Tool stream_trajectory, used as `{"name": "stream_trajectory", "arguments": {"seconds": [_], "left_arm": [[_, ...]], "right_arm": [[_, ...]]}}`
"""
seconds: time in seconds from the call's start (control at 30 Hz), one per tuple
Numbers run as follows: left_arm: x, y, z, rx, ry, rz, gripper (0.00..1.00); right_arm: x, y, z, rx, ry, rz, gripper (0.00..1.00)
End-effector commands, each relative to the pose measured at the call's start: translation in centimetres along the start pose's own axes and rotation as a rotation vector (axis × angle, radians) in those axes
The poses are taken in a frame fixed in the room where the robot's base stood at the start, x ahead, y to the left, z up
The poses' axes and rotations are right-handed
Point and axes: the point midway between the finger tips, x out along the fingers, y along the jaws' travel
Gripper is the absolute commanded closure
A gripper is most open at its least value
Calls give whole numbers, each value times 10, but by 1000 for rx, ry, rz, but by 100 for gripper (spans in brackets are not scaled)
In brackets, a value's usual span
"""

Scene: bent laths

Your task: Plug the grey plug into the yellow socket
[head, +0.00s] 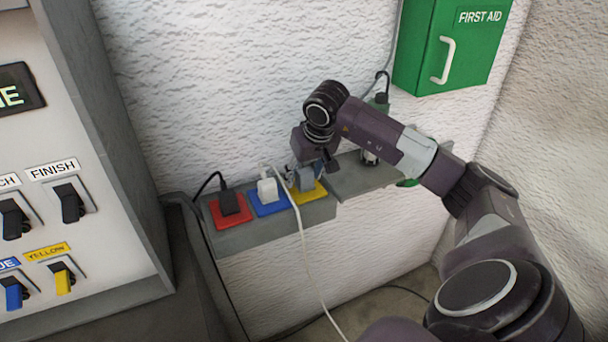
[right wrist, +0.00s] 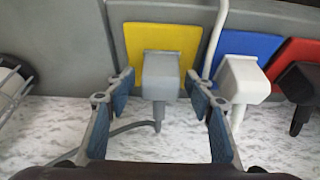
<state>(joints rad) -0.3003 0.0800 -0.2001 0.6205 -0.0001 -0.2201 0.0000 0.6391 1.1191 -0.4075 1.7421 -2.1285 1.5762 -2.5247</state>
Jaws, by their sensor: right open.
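The grey plug (right wrist: 160,76) stands at the yellow socket (right wrist: 134,38), against its plate; I cannot see whether its pins are fully in. Its grey cable runs off to the left in the right wrist view. My right gripper (right wrist: 165,108) is open, with one blue-padded finger on each side of the plug, apart from it. In the head view the right gripper (head: 314,172) is over the yellow socket (head: 318,192) and partly hides the grey plug (head: 306,180). My left gripper is not in view.
A white plug (head: 267,189) is at the blue socket (head: 269,208), and a black plug (head: 229,203) is at the red socket (head: 232,220). A white cable (head: 303,235) hangs over the ledge. A switch panel (head: 75,190) stands left; a green first aid box (head: 450,45) hangs above right.

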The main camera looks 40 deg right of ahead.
Motion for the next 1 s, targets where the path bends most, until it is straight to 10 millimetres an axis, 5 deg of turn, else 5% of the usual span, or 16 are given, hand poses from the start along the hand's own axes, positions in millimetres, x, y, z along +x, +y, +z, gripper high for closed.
{"name": "stream_trajectory", "arguments": {"seconds": [0.27,0.7,1.0], "left_arm": [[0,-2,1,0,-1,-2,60],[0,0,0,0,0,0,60],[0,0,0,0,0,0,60]], "right_arm": [[-12,0,-1,0,3,1,51],[-99,0,-1,0,4,-1,51],[-120,0,0,0,-1,0,51]]}}
